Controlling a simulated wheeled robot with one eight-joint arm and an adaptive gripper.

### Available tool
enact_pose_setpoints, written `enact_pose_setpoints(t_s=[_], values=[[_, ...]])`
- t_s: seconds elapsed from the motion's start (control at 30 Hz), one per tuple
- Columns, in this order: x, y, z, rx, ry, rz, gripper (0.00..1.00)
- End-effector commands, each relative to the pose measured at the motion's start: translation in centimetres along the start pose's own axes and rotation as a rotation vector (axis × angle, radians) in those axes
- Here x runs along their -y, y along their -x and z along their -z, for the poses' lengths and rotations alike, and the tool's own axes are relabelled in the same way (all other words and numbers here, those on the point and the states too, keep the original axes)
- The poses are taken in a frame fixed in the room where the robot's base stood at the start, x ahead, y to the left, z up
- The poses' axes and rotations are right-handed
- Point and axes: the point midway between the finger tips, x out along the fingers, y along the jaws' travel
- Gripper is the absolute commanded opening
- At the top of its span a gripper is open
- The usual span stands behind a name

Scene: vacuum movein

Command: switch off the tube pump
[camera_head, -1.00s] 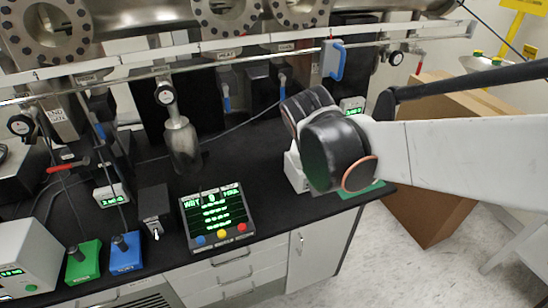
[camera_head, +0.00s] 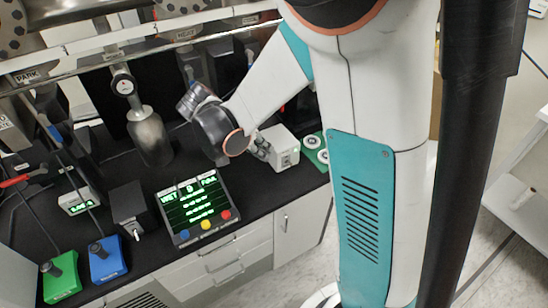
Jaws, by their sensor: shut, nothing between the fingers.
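A small white box-shaped device (camera_head: 285,152), possibly the tube pump, stands on the black bench near its right end. My arm reaches down from the top, and its black wrist is left of this device.
A display panel (camera_head: 194,207) with coloured buttons, a black switch box (camera_head: 129,208), and blue (camera_head: 107,260) and green (camera_head: 62,277) control boxes line the bench front. A green pad (camera_head: 316,149) with round pieces lies right of the white device.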

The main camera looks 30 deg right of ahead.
Motion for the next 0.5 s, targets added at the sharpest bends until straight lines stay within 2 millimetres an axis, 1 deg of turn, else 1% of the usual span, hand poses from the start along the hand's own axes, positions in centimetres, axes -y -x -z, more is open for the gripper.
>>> enact_pose_setpoints(t_s=[0.3, 0.37, 0.5], values=[[0.0, -0.2, 0.0, 0.001, 0.001, 0.000, 0.00], [0.0, -0.7, 0.0, 0.001, 0.000, 0.000, 0.00], [0.0, -2.6, -0.1, 0.001, 0.000, 0.000, 0.00]])
